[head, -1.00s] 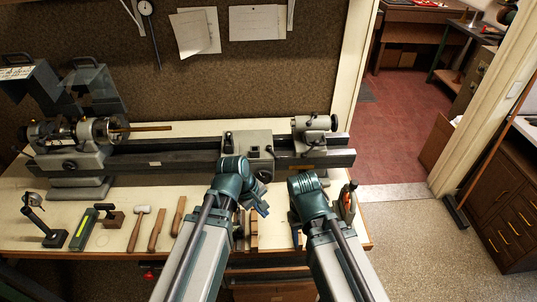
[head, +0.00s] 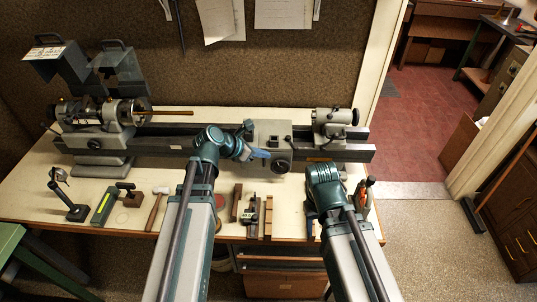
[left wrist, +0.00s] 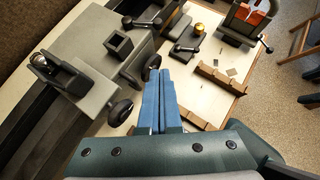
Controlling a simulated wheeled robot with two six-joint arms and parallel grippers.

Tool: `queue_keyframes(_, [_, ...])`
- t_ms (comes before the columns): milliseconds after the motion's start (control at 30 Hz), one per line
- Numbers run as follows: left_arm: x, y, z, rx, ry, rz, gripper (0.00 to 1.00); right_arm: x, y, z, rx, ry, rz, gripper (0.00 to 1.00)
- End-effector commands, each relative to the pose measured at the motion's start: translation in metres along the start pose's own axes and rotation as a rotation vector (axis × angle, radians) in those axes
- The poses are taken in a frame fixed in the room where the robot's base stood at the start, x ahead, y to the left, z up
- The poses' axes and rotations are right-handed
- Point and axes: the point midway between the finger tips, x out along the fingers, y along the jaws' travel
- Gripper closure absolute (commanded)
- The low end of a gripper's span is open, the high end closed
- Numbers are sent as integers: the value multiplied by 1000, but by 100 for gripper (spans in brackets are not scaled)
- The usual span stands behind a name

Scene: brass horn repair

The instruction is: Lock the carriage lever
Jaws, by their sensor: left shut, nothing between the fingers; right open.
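The grey lathe carriage (head: 270,134) sits on the dark bed, right of its middle. A small black lever (head: 248,127) stands at its left end. In the left wrist view, the carriage (left wrist: 92,75) fills the left side, with a dark lever-like fitting with a shiny round end (left wrist: 55,70) on top. My left gripper (head: 264,154) is shut and empty, its blue fingers pointing right at the carriage front, just left of the black handwheel (head: 280,166). In the left wrist view, the fingertips (left wrist: 160,74) show beside the black wheels. My right gripper (head: 311,230) is open, low at the bench front, partly hidden by its wrist.
The headstock (head: 105,118) holds a brass rod (head: 172,113) at left. The tailstock (head: 334,122) stands right of the carriage. Wooden blocks (head: 268,217) and hand tools lie along the bench front. An upright red-and-black tool (head: 366,195) is close to my right gripper.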

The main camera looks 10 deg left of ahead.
Motion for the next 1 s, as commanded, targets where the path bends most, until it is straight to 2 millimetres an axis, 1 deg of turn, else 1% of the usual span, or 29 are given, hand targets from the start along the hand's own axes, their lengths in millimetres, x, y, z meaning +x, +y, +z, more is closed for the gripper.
queue_keyframes(33, [17,1,-4,3,0,-2,100,14,-1,-1,0,0,0,50])
queue_keyframes(100, [32,1,-5,3,0,-3,100,25,-2,-2,0,0,0,50])
queue_keyframes(300, [73,1,-4,4,1,-2,100,51,-5,-3,1,0,0,50])
queue_keyframes(367, [83,1,-4,4,1,-2,100,57,-5,-3,2,0,0,50])
queue_keyframes(433, [86,1,10,3,0,-2,100,48,-5,-3,2,0,0,50])
queue_keyframes(600, [97,0,25,3,1,-2,100,44,-4,-3,1,0,0,50])
queue_keyframes(800, [102,0,31,3,1,0,100,43,-4,-3,1,0,0,50])
queue_keyframes(1000, [103,0,32,2,1,0,100,43,-4,-3,1,0,0,50])
